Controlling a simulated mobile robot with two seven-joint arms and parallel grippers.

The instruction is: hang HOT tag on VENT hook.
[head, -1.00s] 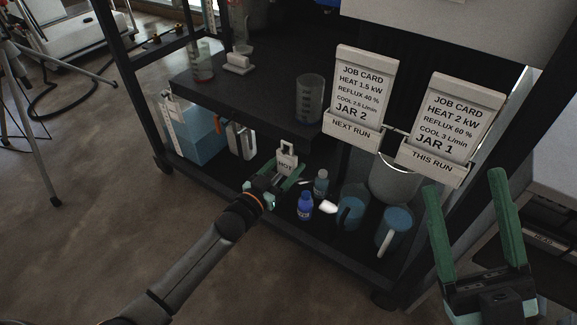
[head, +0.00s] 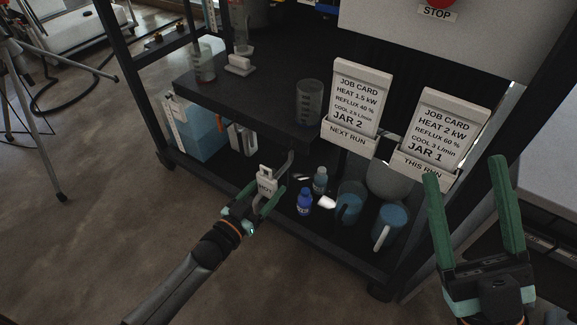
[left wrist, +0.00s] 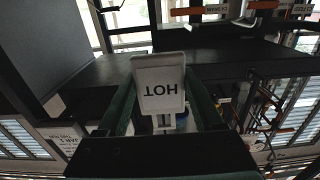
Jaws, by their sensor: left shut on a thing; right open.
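The white HOT tag (head: 266,186), a padlock-like plate with a loop on top, is held upright in my left gripper (head: 264,199), in front of the lower shelf. In the left wrist view the HOT tag (left wrist: 160,88) appears upside down between the green fingers of my left gripper (left wrist: 165,105). My right gripper (head: 475,172) is open and empty at the right, in front of the bench. I cannot make out a hook labelled VENT in either view. In the left wrist view, small labels on a rail (left wrist: 215,9) are too small to read.
A black rack holds a beaker (head: 309,101) on its upper shelf (head: 255,97). Its lower shelf has a blue bottle (head: 304,203), blue-filled jugs (head: 350,203) and a blue container (head: 200,135).

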